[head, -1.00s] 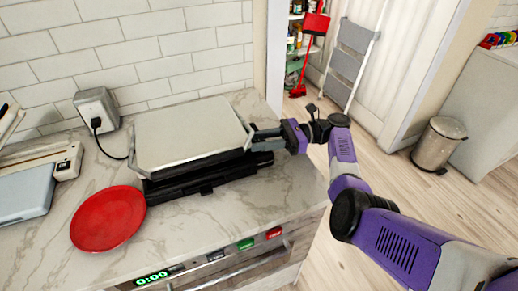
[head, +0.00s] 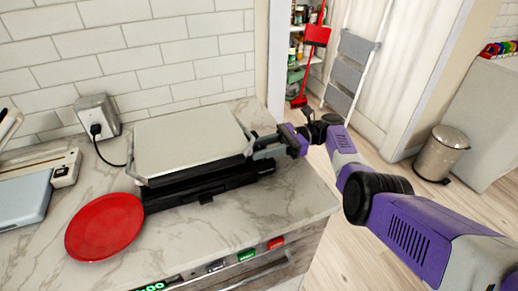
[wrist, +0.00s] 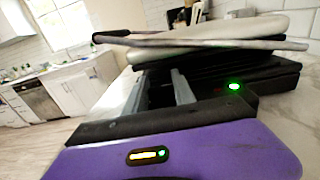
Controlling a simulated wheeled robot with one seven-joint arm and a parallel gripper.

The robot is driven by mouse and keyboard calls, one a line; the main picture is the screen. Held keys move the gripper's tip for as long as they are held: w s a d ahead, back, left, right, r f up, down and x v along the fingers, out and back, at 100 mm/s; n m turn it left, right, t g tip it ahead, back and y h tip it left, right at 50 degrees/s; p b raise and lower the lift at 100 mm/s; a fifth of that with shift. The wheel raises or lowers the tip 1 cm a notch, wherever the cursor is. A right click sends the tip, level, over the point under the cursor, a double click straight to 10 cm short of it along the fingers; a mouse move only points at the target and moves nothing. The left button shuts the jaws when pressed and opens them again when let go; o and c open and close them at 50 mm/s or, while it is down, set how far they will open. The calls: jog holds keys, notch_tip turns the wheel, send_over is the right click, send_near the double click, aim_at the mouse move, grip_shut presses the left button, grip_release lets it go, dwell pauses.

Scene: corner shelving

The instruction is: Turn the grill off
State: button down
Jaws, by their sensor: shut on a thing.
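The grill has a pale, flat lid (head: 190,139) and a black base (head: 210,184), and sits on the marble counter. In the head view, my gripper (head: 262,146) is at the grill's right side, by the lid's right edge. In the wrist view, my gripper's grey fingers (wrist: 166,88) reach to the grill's dark side and are shut on part of it. The exact part gripped is hidden. A green light (wrist: 234,86) glows on the black base beside the fingers. The pale lid (wrist: 210,32) shows above them.
A red plate (head: 104,227) lies on the counter left of the grill. A wall outlet (head: 97,116) holds the grill's black cord. A grey-blue appliance (head: 25,200) stands at far left. Bare counter (head: 300,195) lies front right; open floor is beyond it.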

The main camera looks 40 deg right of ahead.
jog(key=c, duration=1)
grip_release()
jog(key=shift+s+f, duration=0.1)
jog(key=shift+s, duration=0.05)
jog(key=shift+c, duration=0.2)
jog(key=shift+d, duration=0.1)
jog(key=b+v, duration=0.2)
jog(key=v, duration=0.3)
jog(key=shift+d+f, duration=0.15)
jog(key=shift+d, duration=0.1)
jog(key=shift+b+v, duration=0.85)
jog(key=shift+b, duration=0.35)
jog(key=shift+s+d, duration=0.1)
jog(key=shift+d, duration=0.15)
